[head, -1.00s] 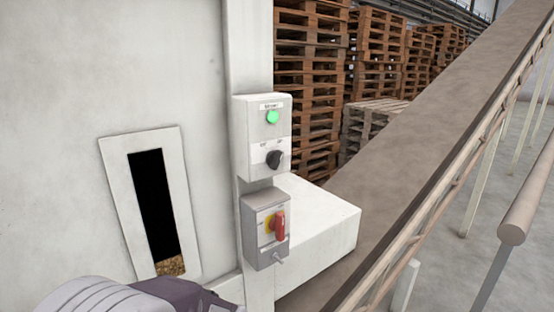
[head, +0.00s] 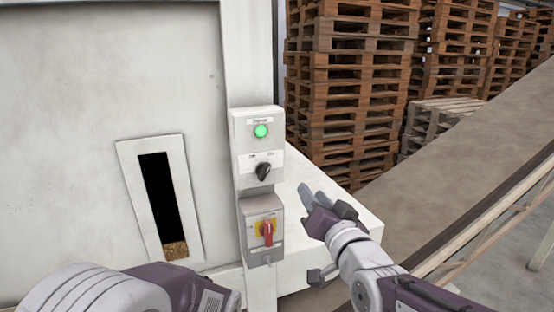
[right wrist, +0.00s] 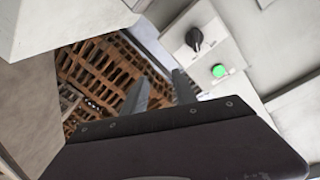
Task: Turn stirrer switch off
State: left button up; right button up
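The stirrer switch (head: 263,171) is a black rotary knob on a pale control box (head: 244,150), with its pointer tilted toward the upper right. A green lamp (head: 261,131) above it looks lit, under a label that seems to read "Stirrer". My right gripper (head: 318,199) is to the right of the box and a little lower, apart from the knob. In the right wrist view its two fingers are spread and empty, with the knob (right wrist: 194,39) and lamp (right wrist: 219,71) beyond them to the upper right. My left gripper is out of view; only my left arm shows.
A grey box with a red handle on a yellow plate (head: 267,232) sits directly below the switch box. A white ledge (head: 345,208) juts out behind my right gripper. A sloping conveyor (head: 470,170) and stacked pallets (head: 350,80) stand to the right.

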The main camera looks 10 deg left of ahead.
jog(key=n+y, duration=0.1)
jog(key=y, duration=0.1)
send_near(266, 172)
jog(key=d+r, duration=0.1)
jog(key=d, duration=0.1)
jog(key=a, duration=0.3)
jog(key=shift+g, duration=0.4)
jog(key=w+p, duration=0.2)
jog(key=w+a+p, duration=0.1)
jog(key=w+p, duration=0.1)
jog(key=w, duration=0.1)
jog(key=shift+w+a+r+p, duration=0.15)
jog(key=shift+a+p, duration=0.05)
jog(key=shift+p, duration=0.15)
jog(key=shift+w+a+p, duration=0.45)
jog(key=shift+w+a, duration=0.3)
jog(key=shift+a, duration=0.15)
jog(key=shift+w+a+f, duration=0.1)
jog(key=shift+a+f, duration=0.15)
jog(key=shift+a, duration=0.15)
jog(key=shift+d, duration=0.35)
jog(key=shift+c, duration=0.9)
jog(key=shift+d, duration=0.1)
grip_shut()
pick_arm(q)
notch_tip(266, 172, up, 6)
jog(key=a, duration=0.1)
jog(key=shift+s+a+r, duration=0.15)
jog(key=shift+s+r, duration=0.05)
